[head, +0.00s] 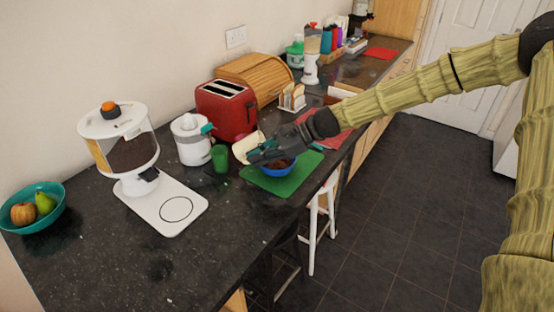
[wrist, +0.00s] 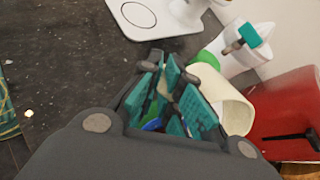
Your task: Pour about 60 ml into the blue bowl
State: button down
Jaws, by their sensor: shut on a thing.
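The blue bowl (head: 279,171) stands on a green mat (head: 275,184) near the counter's front edge. Something brown shows inside it. A sliver of the bowl shows between the fingers in the wrist view (wrist: 152,124). My gripper (head: 259,156) is above the bowl, shut on a cream jug (head: 242,146). The jug is strongly tilted, lying almost on its side, beside the fingers in the wrist view (wrist: 228,104). The grasped part is hidden by the fingers. The jug's inside and any falling stream cannot be made out.
A green cup (head: 220,158) stands just left of the jug. Behind are a white appliance (head: 191,142) and a red toaster (head: 227,112). A white dispenser (head: 128,155) and a teal fruit bowl (head: 40,219) stand left. The front-left counter is clear.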

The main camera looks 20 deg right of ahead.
jog(key=shift+d+y+b, duration=0.15)
jog(key=shift+y+b, duration=0.15)
jog(key=shift+b, duration=0.25)
jog(key=shift+d+f+b, duration=0.1)
jog(key=shift+d+b, duration=0.05)
jog(key=shift+b, duration=0.35)
jog(key=shift+f+y+b, duration=0.25)
jog(key=shift+y+b, duration=0.25)
jog(key=shift+b, duration=0.55)
